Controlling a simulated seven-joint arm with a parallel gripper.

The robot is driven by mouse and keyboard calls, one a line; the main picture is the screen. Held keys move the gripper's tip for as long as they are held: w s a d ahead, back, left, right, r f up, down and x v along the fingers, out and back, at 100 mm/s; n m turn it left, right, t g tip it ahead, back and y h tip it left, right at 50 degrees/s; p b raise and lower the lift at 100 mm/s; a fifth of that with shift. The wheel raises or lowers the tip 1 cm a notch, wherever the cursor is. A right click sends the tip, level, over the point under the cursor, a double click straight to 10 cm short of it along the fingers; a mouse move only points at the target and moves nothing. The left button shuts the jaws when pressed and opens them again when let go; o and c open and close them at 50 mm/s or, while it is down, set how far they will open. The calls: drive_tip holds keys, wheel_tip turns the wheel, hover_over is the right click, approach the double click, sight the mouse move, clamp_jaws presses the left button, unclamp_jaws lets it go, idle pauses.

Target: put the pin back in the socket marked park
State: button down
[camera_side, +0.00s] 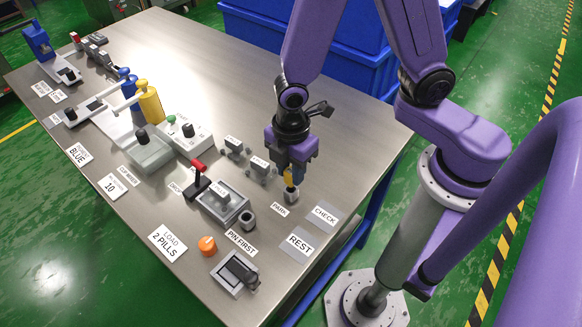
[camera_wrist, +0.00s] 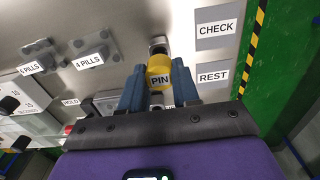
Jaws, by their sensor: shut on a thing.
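The yellow pin (camera_wrist: 159,75), marked PIN, is between the two blue fingers of my gripper (camera_wrist: 159,88) in the wrist view. In the side view my gripper (camera_side: 290,168) is shut on the pin (camera_side: 288,176) and points down. A small grey socket (camera_side: 290,194) stands directly below the pin, beside the PARK label (camera_side: 279,209). The pin's lower end meets or overlaps the socket's top in this view; I cannot tell whether it is inside. A grey socket also shows just above the pin in the wrist view (camera_wrist: 158,46).
Another short grey socket (camera_side: 247,220) stands by the PIN FIRST label (camera_side: 241,242). A grey block with a red-handled lever (camera_side: 198,180) is left of it. An orange knob (camera_side: 207,244) is in front. CHECK (camera_side: 324,216) and REST (camera_side: 299,244) plates lie flat at the right edge.

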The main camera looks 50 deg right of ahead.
sight(291, 179)
drive_tip(key=shift+f, duration=1.6)
idle(0.6)
drive_tip(key=c, duration=0.8)
unclamp_jaws()
drive_tip(key=shift+o, duration=0.2)
wheel_tip(291, 179, up, 17)
drive_tip(key=shift+r, duration=0.2)
idle(0.3)
